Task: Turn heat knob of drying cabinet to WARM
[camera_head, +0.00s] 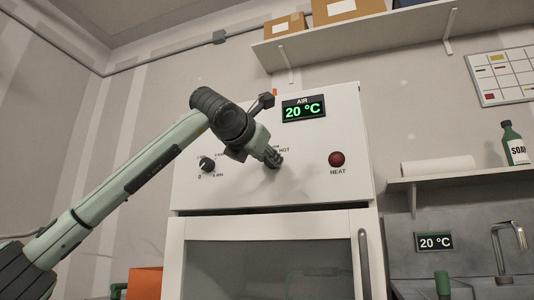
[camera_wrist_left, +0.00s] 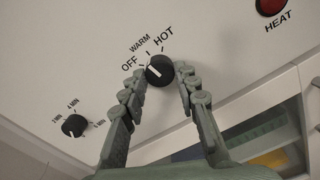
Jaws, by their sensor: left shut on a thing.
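The white drying cabinet (camera_head: 310,195) has a control panel with a heat knob (camera_wrist_left: 159,70), black with a white pointer line, marked OFF, WARM and HOT. In the left wrist view, the pointer slants to the upper left, on the OFF–WARM side; its exact mark is hard to tell. My left gripper (camera_head: 273,158) is at the panel, its fingers (camera_wrist_left: 160,78) on both sides of the knob and shut on it. In the head view the gripper hides the knob and part of its lettering. My right gripper is not in view.
A timer knob (camera_head: 207,164) is left of my gripper; a dark red HEAT lamp (camera_head: 337,158) is to the right. The AIR display (camera_head: 304,110) above reads 20 °C. The cabinet door handle (camera_head: 364,262) is below right. A shelf (camera_head: 350,40) with boxes hangs above.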

